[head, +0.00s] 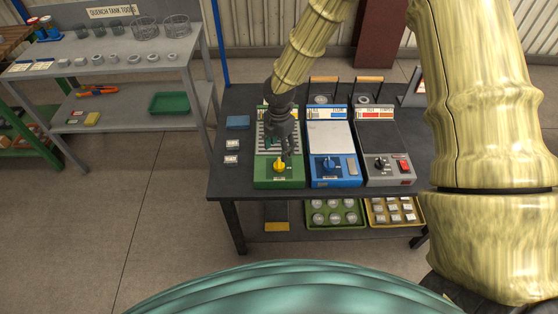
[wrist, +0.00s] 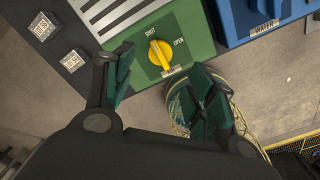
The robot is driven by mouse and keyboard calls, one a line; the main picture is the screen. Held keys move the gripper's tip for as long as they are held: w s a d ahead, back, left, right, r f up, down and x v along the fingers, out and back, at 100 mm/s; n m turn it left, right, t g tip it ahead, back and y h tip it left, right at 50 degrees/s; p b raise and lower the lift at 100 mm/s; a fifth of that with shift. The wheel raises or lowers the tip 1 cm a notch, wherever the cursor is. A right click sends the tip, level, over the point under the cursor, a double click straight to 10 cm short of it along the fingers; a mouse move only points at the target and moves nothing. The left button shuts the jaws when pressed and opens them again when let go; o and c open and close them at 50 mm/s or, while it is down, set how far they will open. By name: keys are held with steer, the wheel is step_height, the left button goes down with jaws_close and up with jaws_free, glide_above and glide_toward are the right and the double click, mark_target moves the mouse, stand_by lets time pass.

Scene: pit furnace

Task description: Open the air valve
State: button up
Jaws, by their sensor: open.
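The air valve is a yellow knob (head: 279,166) on the front of a green unit (head: 262,182) on the dark table. In the wrist view the yellow knob (wrist: 159,54) sits between the words SHUT and OPEN, with its pale mark toward SHUT. A small label lies below it. My gripper (head: 280,151) is above the green unit, just behind the knob in the head view. In the wrist view my gripper (wrist: 160,95) has its two green-padded fingers wide apart, with the knob beyond the gap between them. Nothing is held, and the fingers appear apart from the knob.
A blue unit (head: 333,178) with a blue knob stands right of the green one, then a grey unit (head: 388,177) with a black knob and red switch. Two small labelled blocks (head: 232,152) lie to the left. Trays (head: 337,224) sit on the shelf below.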

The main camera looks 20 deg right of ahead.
mark_target(279, 163)
steer(key=shift+f+p, duration=0.9)
steer(key=shift+f, duration=3.35)
